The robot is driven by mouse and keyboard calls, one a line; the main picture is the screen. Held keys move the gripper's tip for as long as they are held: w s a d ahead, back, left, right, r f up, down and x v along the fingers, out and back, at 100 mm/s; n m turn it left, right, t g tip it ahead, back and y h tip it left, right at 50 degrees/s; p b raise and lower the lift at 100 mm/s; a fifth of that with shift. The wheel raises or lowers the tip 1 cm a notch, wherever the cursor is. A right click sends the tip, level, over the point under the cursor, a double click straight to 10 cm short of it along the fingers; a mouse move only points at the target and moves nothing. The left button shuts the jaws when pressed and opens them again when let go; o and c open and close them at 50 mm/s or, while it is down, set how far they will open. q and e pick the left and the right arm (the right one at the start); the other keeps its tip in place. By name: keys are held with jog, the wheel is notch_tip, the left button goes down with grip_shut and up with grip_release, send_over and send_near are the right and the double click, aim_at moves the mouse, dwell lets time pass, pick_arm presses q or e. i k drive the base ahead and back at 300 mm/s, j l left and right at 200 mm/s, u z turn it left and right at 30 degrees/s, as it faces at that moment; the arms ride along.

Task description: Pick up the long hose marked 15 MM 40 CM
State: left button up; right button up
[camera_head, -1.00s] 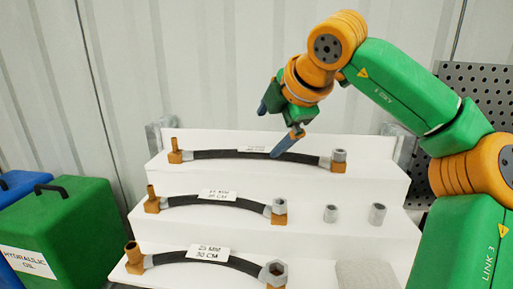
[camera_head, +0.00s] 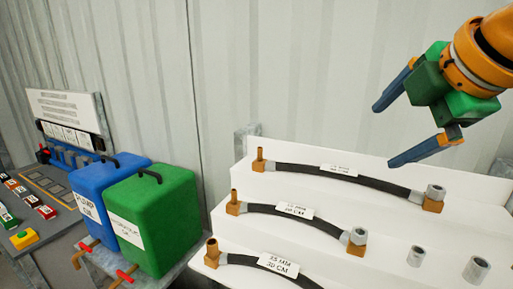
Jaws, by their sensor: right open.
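Three black hoses with brass and grey end fittings lie on a white stepped stand. The top-step hose (camera_head: 380,182) is the longest-looking; its white label (camera_head: 339,169) is too small to read. The middle hose (camera_head: 265,209) has a label I cannot read surely. My left gripper is not in view.
Grey fittings (camera_head: 416,256) stand on the middle step at right. A green container (camera_head: 155,215) and a blue container (camera_head: 98,192) stand left of the stand. A corrugated wall (camera_head: 270,70) is behind.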

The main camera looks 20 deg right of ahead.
aim_at(431, 200)
jog(key=k+j, duration=0.25)
jog(key=k, duration=0.2)
jog(key=k+j, duration=0.3)
jog(key=k, duration=0.2)
jog(key=k+j, duration=0.25)
jog(key=k, duration=0.2)
